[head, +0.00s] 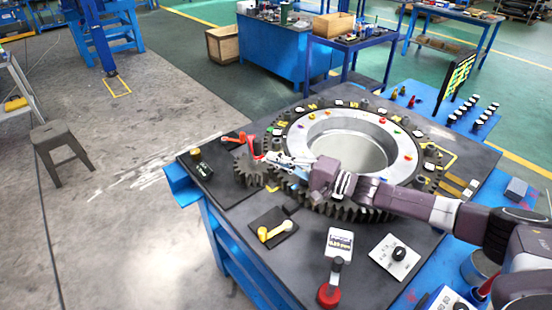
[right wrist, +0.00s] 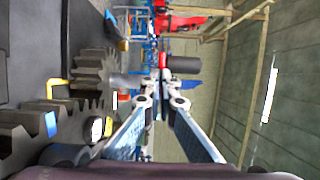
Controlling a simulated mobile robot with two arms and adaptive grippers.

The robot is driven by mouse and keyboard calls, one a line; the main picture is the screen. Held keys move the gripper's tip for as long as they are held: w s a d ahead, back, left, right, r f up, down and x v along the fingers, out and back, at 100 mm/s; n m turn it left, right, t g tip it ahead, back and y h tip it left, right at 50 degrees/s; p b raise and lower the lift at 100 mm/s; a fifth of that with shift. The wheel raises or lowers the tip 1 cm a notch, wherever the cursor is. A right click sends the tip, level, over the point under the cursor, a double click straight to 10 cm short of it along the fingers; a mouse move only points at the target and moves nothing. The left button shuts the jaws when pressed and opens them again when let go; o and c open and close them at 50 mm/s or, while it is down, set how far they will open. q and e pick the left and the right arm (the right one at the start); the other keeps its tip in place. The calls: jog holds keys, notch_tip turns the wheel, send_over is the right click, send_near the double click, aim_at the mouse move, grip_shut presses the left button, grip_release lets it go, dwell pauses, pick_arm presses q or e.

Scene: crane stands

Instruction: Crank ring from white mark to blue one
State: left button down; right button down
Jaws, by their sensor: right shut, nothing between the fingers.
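A large dark toothed ring (head: 290,125) with coloured marks lies around a pale metal hub on the black table top. A small pinion gear (head: 247,170) meshes at its left, with a red crank (head: 256,150) above it. My right gripper (head: 272,158) is shut and empty beside the red crank; contact cannot be told. In the right wrist view its fingertips (right wrist: 163,82) meet beside a dark cylinder (right wrist: 183,64), possibly the crank's grip. That view also shows the pinion (right wrist: 92,75), a blue mark (right wrist: 51,124) and a white mark (right wrist: 97,129). My left gripper is out of view.
A yellow-handled lever (head: 272,232), a red-based lever (head: 331,285) and a white knob panel (head: 396,256) stand at the table's front. A black board with a coloured grid (head: 457,76) stands at the back right. Open floor lies left of the table.

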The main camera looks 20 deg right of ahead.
jog(key=shift+s+a+p, duration=0.3)
jog(key=shift+a+p, duration=0.25)
jog(key=shift+a, duration=0.3)
jog(key=shift+a, duration=0.1)
jog(key=w+a, duration=0.3)
jog(key=a, duration=0.6)
jog(key=shift+w+a, duration=0.15)
jog(key=shift+a, duration=0.25)
dwell(1.3)
